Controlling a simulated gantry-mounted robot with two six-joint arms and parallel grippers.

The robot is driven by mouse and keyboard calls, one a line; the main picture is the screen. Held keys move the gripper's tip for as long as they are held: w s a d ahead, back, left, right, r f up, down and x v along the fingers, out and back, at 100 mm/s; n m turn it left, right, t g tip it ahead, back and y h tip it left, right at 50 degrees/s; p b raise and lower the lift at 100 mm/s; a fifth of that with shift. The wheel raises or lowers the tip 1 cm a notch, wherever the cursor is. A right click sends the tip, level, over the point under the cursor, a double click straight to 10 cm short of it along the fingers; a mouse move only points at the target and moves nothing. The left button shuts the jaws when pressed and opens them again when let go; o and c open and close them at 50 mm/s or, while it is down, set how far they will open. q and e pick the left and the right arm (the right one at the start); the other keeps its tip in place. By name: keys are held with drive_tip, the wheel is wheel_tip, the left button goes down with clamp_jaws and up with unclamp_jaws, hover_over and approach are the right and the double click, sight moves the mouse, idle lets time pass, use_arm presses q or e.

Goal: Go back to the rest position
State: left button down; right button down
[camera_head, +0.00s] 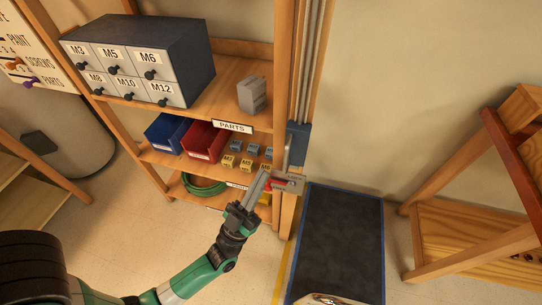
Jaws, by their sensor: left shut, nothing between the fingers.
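My left arm comes in from the lower left. Its left gripper (261,178) points up and away, in front of the right end of the lower shelves. The grey fingers are together and hold nothing. Their tips overlap in the picture with a small grey and red fitting (290,183) on the shelf's right post. I cannot tell whether they touch it.
The wooden shelf (245,72) carries a grey drawer cabinet (140,62), a blue bin (165,133), a red bin (203,141) and small labelled blocks. A green coil (203,187) lies below. A dark mat (340,240) covers floor at right, beside a wooden bench (470,225).

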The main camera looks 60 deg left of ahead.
use_arm(q)
drive_tip(key=shift+v, duration=1.15)
